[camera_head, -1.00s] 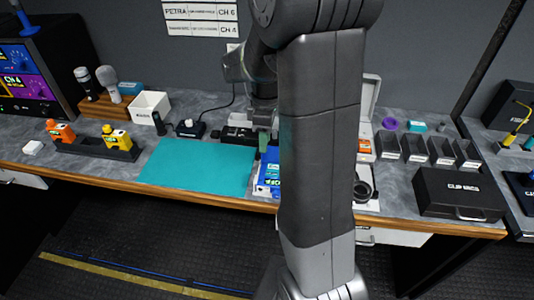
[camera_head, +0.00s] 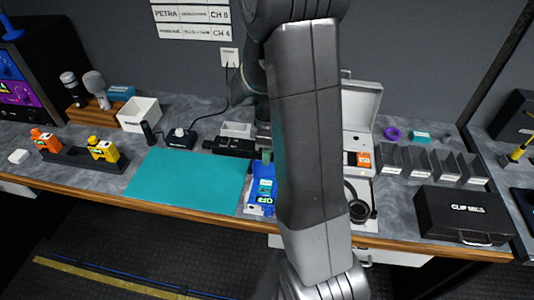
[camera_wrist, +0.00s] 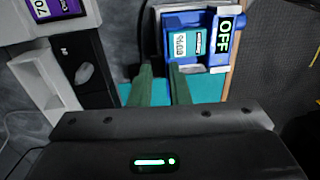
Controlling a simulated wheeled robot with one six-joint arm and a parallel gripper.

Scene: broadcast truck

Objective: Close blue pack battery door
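The blue pack (camera_head: 262,188) lies at the right edge of the teal mat, partly hidden behind my arm. In the wrist view the blue pack (camera_wrist: 215,50) shows an OFF display and a light-blue label marked with a percentage. I cannot tell clearly which part is its battery door or how far it stands open. My gripper (camera_wrist: 160,70) has two green fingers set apart, with nothing visible between them. Its tips are close to the pack's left side in the wrist view; I cannot tell whether they touch. In the head view the gripper (camera_head: 266,155) is mostly hidden by the arm.
The teal mat (camera_head: 185,180) is clear. A charger holding orange and yellow packs (camera_head: 75,156) stands at left. A black device (camera_head: 234,146) sits behind the blue pack. An open white case (camera_head: 360,110), small grey bins (camera_head: 430,162) and a black CLIP MICS case (camera_head: 465,213) are at right.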

